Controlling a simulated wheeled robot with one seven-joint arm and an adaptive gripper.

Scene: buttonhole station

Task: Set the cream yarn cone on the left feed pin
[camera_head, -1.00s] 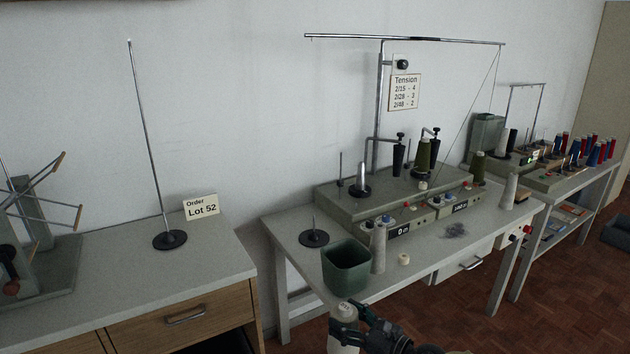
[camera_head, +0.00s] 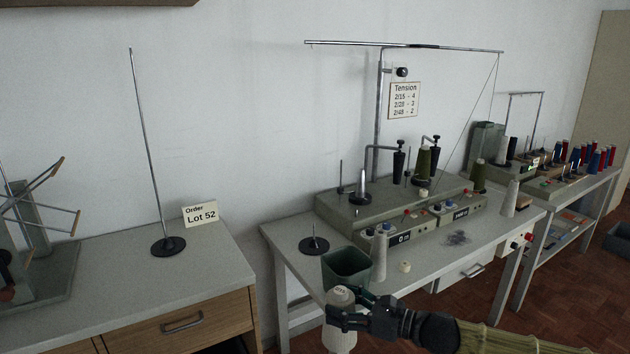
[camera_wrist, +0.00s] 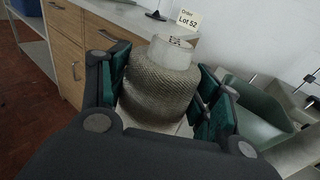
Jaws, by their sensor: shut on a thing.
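My gripper (camera_head: 352,304) is shut on the cream yarn cone (camera_head: 340,322) and holds it upright in front of the winder bench. In the wrist view the cone (camera_wrist: 158,88) sits between both green-padded fingers, its pale narrow top tilted slightly in the picture. Its lower end is hidden there. A short bare pin on a round black base (camera_head: 314,246) stands at the bench's left end, beyond and left of the cone. It is the leftmost pin on the bench; no label marks it as the left feed pin.
A green bin (camera_head: 345,266) stands between the held cone and the winder (camera_head: 338,218). A grey cone (camera_head: 379,257) is right of the bin. A tall rod on a black base (camera_head: 168,245) stands on the left cabinet beside a "Lot 52" card (camera_head: 200,213). The cabinet's front top is clear.

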